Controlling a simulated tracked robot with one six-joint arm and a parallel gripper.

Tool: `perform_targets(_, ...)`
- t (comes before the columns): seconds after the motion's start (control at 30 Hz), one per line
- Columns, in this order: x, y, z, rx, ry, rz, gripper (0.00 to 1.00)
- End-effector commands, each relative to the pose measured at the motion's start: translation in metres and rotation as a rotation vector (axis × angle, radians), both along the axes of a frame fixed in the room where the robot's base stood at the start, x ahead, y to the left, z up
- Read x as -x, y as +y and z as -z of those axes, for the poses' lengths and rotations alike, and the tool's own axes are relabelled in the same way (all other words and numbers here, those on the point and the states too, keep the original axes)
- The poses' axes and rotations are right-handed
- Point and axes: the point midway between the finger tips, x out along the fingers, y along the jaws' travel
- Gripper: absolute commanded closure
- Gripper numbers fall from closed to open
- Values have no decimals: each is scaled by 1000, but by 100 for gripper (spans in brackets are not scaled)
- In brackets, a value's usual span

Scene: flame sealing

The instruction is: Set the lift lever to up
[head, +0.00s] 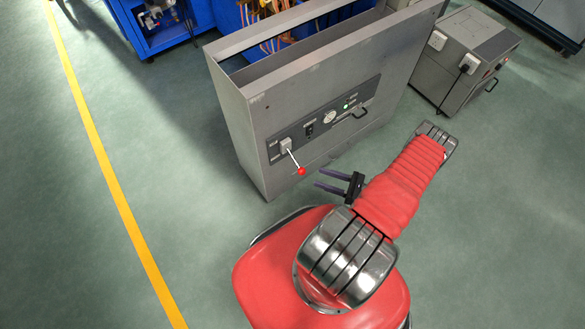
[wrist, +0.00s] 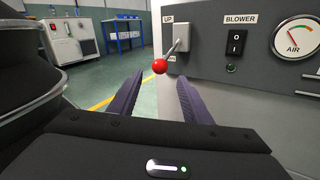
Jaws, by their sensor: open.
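The lift lever (head: 294,159) sits at the left end of the control panel on the grey cabinet. It has a metal rod and a red ball knob, and it points down and outward. In the wrist view the lever's red knob (wrist: 160,66) shows beside the switch plate (wrist: 176,42), with "UP" above and a partly hidden label below. My gripper (head: 318,179) is open and empty, just right of and below the knob in the head view. In the wrist view its two dark fingers (wrist: 160,92) lie apart below the knob, which appears between them and farther out, apparently untouched.
The grey cabinet (head: 232,140) fills the space ahead. Its panel also bears a blower switch (wrist: 236,43), an air gauge (wrist: 297,36) and a handle. A grey box (head: 465,60) stands at right. The green floor left of the cabinet is clear, with a yellow line (head: 110,185).

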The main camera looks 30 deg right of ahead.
Motion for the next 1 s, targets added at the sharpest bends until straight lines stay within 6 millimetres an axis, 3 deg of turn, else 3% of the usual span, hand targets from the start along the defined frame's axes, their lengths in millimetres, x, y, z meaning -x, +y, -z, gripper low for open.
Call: perform_targets(1.0,-96,71,0,1,1,-4,56)
